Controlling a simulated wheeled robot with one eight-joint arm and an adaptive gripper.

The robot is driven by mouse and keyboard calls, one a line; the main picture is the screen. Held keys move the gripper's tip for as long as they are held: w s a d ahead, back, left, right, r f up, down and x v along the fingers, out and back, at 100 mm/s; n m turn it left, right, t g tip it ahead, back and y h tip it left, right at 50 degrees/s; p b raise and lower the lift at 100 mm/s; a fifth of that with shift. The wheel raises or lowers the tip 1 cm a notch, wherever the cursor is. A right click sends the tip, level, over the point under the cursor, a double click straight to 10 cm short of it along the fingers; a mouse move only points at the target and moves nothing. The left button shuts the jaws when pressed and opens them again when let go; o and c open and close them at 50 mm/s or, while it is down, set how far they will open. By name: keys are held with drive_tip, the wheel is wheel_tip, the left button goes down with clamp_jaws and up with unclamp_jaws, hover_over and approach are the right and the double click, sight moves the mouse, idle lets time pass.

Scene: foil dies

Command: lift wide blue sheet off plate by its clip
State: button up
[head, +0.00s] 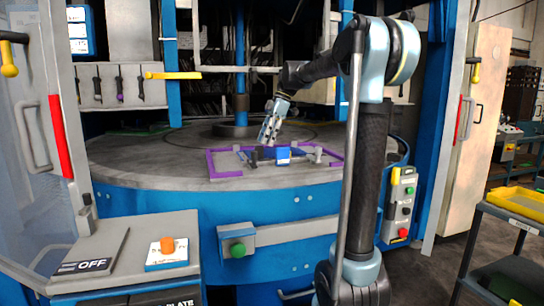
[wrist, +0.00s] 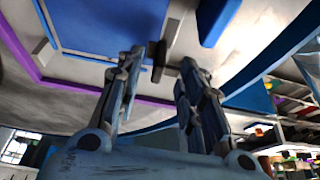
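The wide blue sheet (wrist: 105,28) lies flat inside a purple-edged frame (wrist: 62,86) in the wrist view. In the head view the purple frame (head: 226,175) sits on the round grey table, and the sheet is small and partly covered there. A small dark clip (wrist: 157,62) stands at the sheet's edge. My gripper (wrist: 162,60) has its fingers apart, with the clip in or just beyond the gap between the tips; contact cannot be told. In the head view my gripper (head: 265,142) points down over the left-middle part of the frame.
A bright blue block (head: 283,155) stands right of my gripper; it also shows in the wrist view (wrist: 216,18). A grey post-like piece (head: 318,154) stands farther right. The round table (head: 140,165) is clear to the left. Blue press columns (head: 239,70) rise behind.

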drive_tip(key=shift+x, duration=2.35)
drive_tip(key=shift+d, duration=0.1)
drive_tip(key=shift+c, duration=0.6)
clamp_jaws()
